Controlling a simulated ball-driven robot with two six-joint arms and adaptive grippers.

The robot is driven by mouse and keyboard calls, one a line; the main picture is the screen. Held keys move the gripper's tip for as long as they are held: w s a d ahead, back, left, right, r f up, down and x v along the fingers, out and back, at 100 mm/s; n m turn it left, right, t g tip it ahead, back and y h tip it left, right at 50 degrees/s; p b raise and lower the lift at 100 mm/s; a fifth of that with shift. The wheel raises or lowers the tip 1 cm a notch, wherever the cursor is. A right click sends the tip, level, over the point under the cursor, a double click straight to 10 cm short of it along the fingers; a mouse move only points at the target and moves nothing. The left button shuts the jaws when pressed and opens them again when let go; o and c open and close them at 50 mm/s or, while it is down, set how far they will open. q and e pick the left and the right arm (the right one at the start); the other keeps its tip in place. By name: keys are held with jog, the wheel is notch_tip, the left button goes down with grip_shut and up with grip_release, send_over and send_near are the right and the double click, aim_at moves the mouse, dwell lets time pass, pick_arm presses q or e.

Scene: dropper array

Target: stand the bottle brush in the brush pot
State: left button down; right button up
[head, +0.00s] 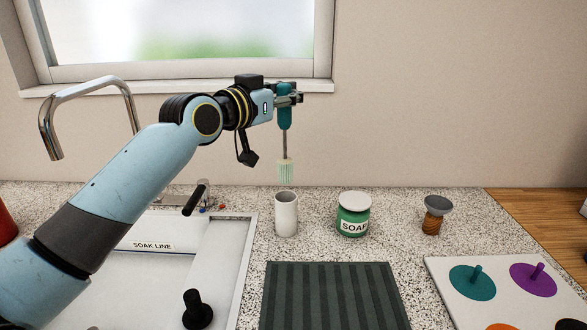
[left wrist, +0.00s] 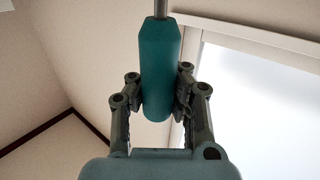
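The bottle brush has a teal handle (head: 285,118), a thin metal stem and pale green bristles (head: 286,171). It hangs upright with its bristles down. My left gripper (head: 287,97) is shut on the teal handle; in the left wrist view the handle (left wrist: 162,75) sits between both fingers (left wrist: 160,92). The brush pot (head: 286,214) is a white cylinder standing on the speckled counter. The bristles are above the pot's opening in the head view, with a small gap between them; exact alignment in depth is hard to tell. My right gripper is not in view.
A dark striped mat (head: 333,297) lies in front. The sink (head: 228,262) and faucet (head: 88,84) are left. A white board with coloured knobbed discs (head: 457,265) is at right.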

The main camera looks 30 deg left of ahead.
pick_arm(q)
send_over(283, 159)
jog(key=w, duration=0.2)
jog(key=f, duration=0.3)
jog(key=f+b, duration=0.1)
jog(key=f, duration=0.1)
jog(key=shift+d+f, duration=0.2)
jog(key=shift+d, duration=0.05)
notch_tip(283, 159, down, 7)
jog(key=b, duration=0.2)
jog(key=shift+b, duration=0.3)
jog(key=shift+f, duration=0.2)
jog(key=shift+r, duration=0.1)
jog(key=c, duration=2)
grip_release()
jog(key=o, duration=0.6)
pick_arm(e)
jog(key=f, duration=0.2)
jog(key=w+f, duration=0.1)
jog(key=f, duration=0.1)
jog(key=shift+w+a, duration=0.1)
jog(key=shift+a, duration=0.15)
